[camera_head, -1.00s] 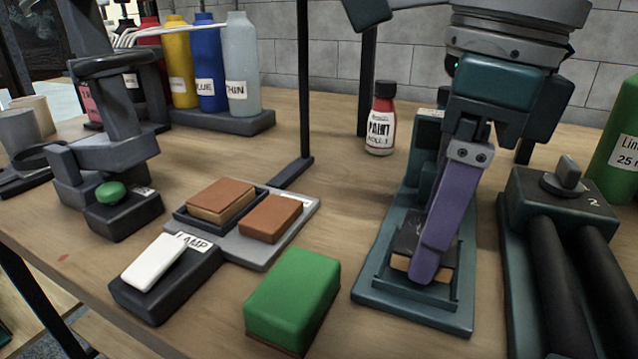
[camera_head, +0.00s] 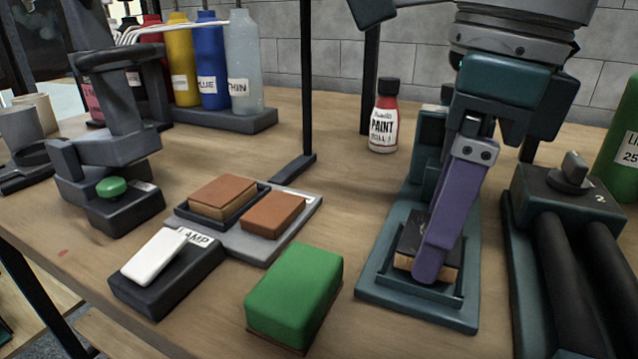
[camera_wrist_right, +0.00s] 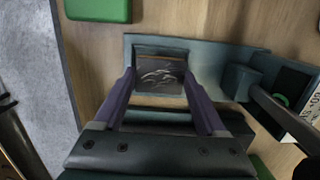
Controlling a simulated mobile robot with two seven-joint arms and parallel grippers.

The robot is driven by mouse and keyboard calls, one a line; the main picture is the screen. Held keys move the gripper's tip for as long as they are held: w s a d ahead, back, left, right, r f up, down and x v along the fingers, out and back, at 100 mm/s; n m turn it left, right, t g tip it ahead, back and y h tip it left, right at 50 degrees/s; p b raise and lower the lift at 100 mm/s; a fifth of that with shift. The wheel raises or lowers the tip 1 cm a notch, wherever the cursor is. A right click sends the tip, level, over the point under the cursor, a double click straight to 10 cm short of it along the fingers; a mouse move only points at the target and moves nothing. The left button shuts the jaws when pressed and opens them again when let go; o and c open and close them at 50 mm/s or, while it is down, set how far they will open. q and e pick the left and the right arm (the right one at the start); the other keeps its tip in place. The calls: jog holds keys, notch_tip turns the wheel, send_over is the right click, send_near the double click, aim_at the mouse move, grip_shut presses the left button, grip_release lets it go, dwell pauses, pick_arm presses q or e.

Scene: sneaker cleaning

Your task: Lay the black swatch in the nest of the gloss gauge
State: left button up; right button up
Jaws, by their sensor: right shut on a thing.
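The black swatch (camera_head: 411,238), a dark-topped block with a tan side, sits level within the raised frame of the teal gloss gauge (camera_head: 374,290). My right gripper (camera_head: 430,268) is shut on it, with purple fingers pointing down. The near finger covers part of the swatch in the head view. In the right wrist view the swatch (camera_wrist_right: 158,77) shows pale glossy streaks, between the two fingertips (camera_wrist_right: 160,84) and inside the frame of the gauge (camera_wrist_right: 205,62). Whether it rests fully on the nest floor is hard to tell. My left gripper is not in view.
A green block (camera_head: 295,290) stands left of the gauge. A dark device with two black cylinders (camera_head: 565,205) stands close on its right. A paint bottle (camera_head: 384,125) is behind. Brown blocks on a grey tray (camera_head: 262,250) and a lamp switch (camera_head: 165,280) lie further left.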

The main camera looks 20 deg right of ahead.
jog(key=shift+r, duration=0.25)
jog(key=o, duration=1.3)
jog(key=shift+c, duration=0.2)
notch_tip(320, 180, up, 10)
jog(key=s+p, duration=0.1)
jog(key=p, duration=0.6)
jog(key=shift+d, duration=0.4)
jog(key=shift+a+f, duration=0.1)
